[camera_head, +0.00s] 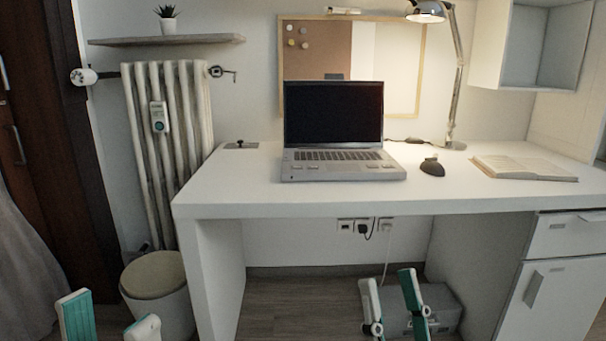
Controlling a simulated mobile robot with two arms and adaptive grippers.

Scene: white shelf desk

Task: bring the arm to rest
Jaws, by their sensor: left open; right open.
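My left gripper (108,322) is at the bottom left edge, in front of the white bin. Its two white and teal fingers stand apart with nothing between them, and the lower part is cut off by the frame. My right gripper (391,295) is at the bottom, right of the middle, in front of the opening under the desk. Its two fingers are spread and empty. The rest of both arms is out of view.
The white desk (240,195) bears an open laptop (333,115), a black mouse (432,167), an open book (525,168) and a lamp (455,90). A bin (155,285) stands left of it. A grey box (440,308) lies underneath. Drawers (560,270) are at right.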

